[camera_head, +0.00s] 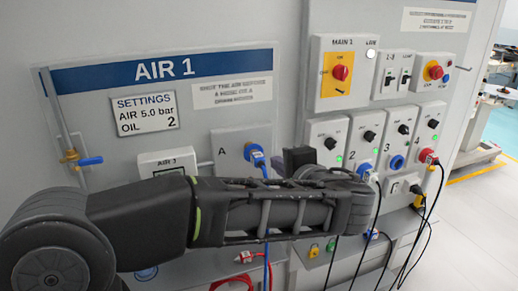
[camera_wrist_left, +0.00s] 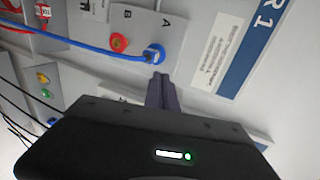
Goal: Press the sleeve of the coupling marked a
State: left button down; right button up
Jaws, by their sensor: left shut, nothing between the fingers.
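The coupling marked A (camera_head: 254,152) is on a grey plate at the right of the AIR 1 panel. It has a blue sleeve, and a blue hose hangs from it. In the left wrist view the blue coupling (camera_wrist_left: 153,53) is just beyond my fingertips. My left gripper (camera_head: 280,164) is just right of the coupling in the head view, its fingers mostly hidden. In the left wrist view the left gripper (camera_wrist_left: 161,76) is shut and empty, pointing at the coupling. I cannot tell whether it touches. My right gripper is not in view.
A red coupling (camera_wrist_left: 118,42) marked B sits beside A. The blue hose (camera_wrist_left: 90,48) runs off to the left in the wrist view. A brass valve with a blue lever (camera_head: 80,160) is at the far left. Switch boxes with hanging cables stand right of my arm.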

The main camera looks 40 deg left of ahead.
pick_arm(q)
jog(key=b, duration=0.5)
send_near(254, 145)
jog(key=x, duration=0.6)
jog(key=shift+w, duration=0.1)
jog(key=shift+w+a+f, duration=0.1)
jog(key=shift+a, duration=0.05)
